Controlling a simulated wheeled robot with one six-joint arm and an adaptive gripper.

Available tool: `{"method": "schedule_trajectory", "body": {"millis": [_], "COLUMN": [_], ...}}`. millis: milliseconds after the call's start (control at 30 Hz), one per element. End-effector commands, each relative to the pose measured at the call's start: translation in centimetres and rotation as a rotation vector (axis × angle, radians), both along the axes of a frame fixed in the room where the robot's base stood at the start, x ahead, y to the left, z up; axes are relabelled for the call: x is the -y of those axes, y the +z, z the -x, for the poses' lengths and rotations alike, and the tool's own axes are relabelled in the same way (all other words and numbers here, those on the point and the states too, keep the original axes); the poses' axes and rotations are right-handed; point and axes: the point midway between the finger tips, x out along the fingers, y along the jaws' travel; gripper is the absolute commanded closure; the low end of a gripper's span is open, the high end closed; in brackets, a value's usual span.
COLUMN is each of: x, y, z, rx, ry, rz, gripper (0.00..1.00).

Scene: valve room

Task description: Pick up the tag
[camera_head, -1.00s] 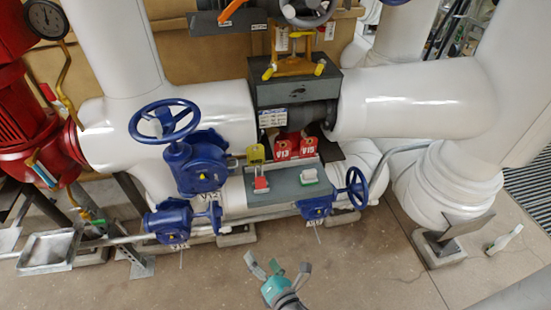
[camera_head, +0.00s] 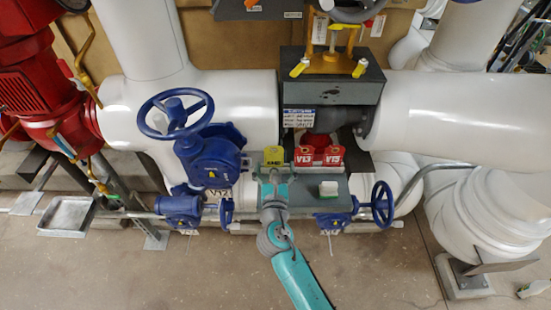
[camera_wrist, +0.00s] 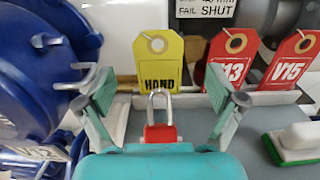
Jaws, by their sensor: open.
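A yellow tag (camera_head: 273,157) marked HAND stands upright at the left of a grey shelf (camera_head: 304,190), and shows in the wrist view (camera_wrist: 158,62). Two red tags stand to its right, V13 (camera_wrist: 231,58) and V15 (camera_wrist: 293,60); they also show in the head view as V13 (camera_head: 303,157) and V15 (camera_head: 334,156). My gripper (camera_wrist: 160,100) is open and empty, its fingers spread left and right in front of the yellow tag. A red padlock (camera_wrist: 160,133) with a metal shackle sits between the fingers, nearer than the tag; my gripper hides its lower part.
A white block with a green base (camera_head: 328,189) lies on the shelf to the right. A large blue handwheel valve (camera_head: 208,155) is close on the left. A smaller blue handwheel (camera_head: 382,204) is at the right. A thick white pipe (camera_head: 455,105) runs behind.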

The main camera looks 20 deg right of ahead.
Motion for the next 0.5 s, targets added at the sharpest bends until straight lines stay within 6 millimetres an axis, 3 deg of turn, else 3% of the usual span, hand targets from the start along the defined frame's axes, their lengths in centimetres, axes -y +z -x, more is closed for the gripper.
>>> {"method": "schedule_trajectory", "body": {"millis": [233,500], "x": [0.5,1.6], "y": [-0.1,-0.3], "z": [-1.6,-5.1], "rx": [0.002,0.002], "ry": [0.000,0.000], "rz": [-0.002,-0.002], "gripper": [0.06,0.06]}}
